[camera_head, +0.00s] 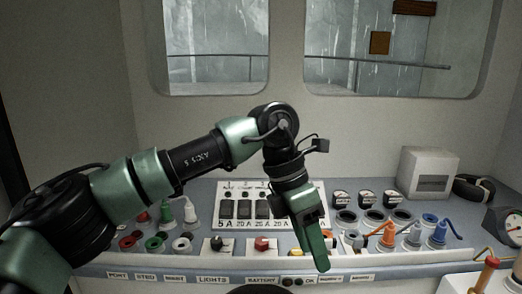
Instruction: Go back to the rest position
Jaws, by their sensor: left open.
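My left arm comes in from the left and bends at an elbow above the console. My left gripper (318,255) points down in front of the console's middle, near its front edge, with a green finger showing. It is open and nothing shows between its fingers. The hand covers part of the white breaker panel (232,214) behind it. My right gripper is not in view.
The console (345,273) carries colored sockets and plugs, including orange plugs (388,235) and a blue one (439,232) at the right. A white box (428,172) and a gauge (506,229) stand further right. Windows (216,50) are behind.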

